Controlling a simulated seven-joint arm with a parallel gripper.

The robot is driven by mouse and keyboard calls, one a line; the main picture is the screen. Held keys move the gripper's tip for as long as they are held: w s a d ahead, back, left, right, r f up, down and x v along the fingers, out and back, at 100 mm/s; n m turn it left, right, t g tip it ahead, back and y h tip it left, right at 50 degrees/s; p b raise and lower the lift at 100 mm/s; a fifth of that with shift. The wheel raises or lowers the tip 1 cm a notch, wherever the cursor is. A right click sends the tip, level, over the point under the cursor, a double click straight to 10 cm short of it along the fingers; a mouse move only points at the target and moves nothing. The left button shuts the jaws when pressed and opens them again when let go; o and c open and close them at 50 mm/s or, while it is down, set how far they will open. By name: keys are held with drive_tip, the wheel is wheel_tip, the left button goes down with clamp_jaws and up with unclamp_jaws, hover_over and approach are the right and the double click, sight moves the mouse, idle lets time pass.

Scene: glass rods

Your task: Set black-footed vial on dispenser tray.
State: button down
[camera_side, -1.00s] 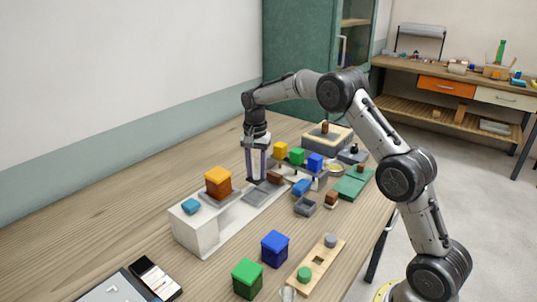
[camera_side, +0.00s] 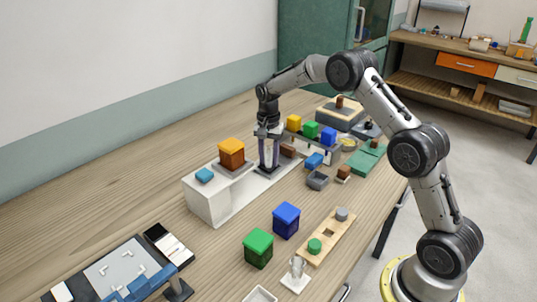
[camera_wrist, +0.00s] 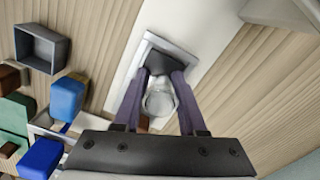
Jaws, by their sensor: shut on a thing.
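My gripper (camera_side: 268,160) is shut on the black-footed vial (camera_wrist: 161,102), a clear glass piece between my two purple-grey fingers. It shows in the wrist view too (camera_wrist: 160,84). The vial's black foot (camera_wrist: 158,64) points away from my wrist and overlaps the inside of the grey-rimmed dispenser tray (camera_wrist: 140,56). In the side view the fingers come down over this tray, on the white dispenser base (camera_side: 208,202), and mostly hide the vial. I cannot tell whether the foot touches the tray.
A rack with yellow, green and blue-topped (camera_side: 328,136) pieces stands close to the right. A small open grey box (camera_side: 317,181) is nearby. Bare wood lies behind the dispenser.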

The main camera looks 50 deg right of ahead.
drive_tip(key=shift+c, duration=1.9)
unclamp_jaws()
